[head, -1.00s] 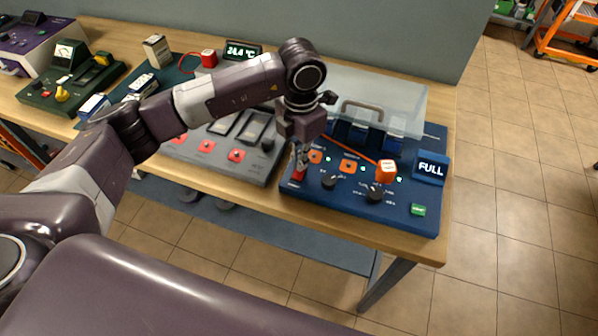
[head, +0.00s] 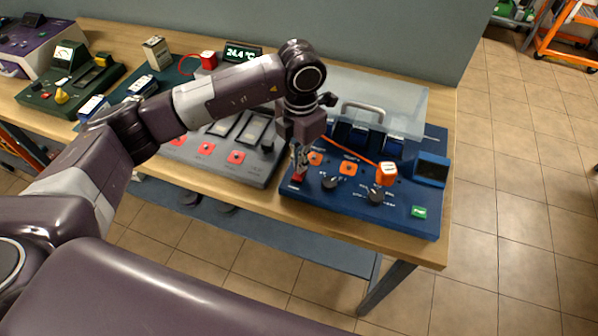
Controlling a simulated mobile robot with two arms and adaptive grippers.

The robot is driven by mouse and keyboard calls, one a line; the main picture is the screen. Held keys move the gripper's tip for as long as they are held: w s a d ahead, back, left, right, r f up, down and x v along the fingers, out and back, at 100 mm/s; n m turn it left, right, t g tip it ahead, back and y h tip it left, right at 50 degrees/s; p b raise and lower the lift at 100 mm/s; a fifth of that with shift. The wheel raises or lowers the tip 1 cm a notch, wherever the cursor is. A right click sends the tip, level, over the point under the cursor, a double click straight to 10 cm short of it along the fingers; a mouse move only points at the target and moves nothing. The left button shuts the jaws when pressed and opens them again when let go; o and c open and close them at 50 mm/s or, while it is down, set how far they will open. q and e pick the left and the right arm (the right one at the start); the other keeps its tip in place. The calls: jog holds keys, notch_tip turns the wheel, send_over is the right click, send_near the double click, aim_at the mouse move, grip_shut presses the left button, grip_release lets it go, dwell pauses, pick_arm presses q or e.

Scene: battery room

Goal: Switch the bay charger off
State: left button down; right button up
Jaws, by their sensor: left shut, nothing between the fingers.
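The blue bay charger (head: 342,203) sits at the right end of the bench. Its small display (head: 432,170) is dark. Its front panel has orange buttons (head: 348,168), black knobs (head: 376,197), an orange block with a white mark (head: 387,173) and a green button (head: 419,212). A clear cover with a grey handle (head: 362,106) is over batteries (head: 392,147) at its back. My left gripper (head: 298,176) is shut and points down at a red control (head: 297,178) at the charger's front left corner. The fingertips partly hide this control. My right gripper is not in view.
A grey charger (head: 224,153) with red buttons stands left of the blue one, partly behind my left arm. A green device (head: 68,85), battery boxes and a temperature display (head: 243,53) are further left and back.

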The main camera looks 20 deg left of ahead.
pick_arm(q)
jog(key=shift+r+p, duration=1.3)
jog(key=shift+r, duration=1.8)
jog(key=shift+d, duration=0.1)
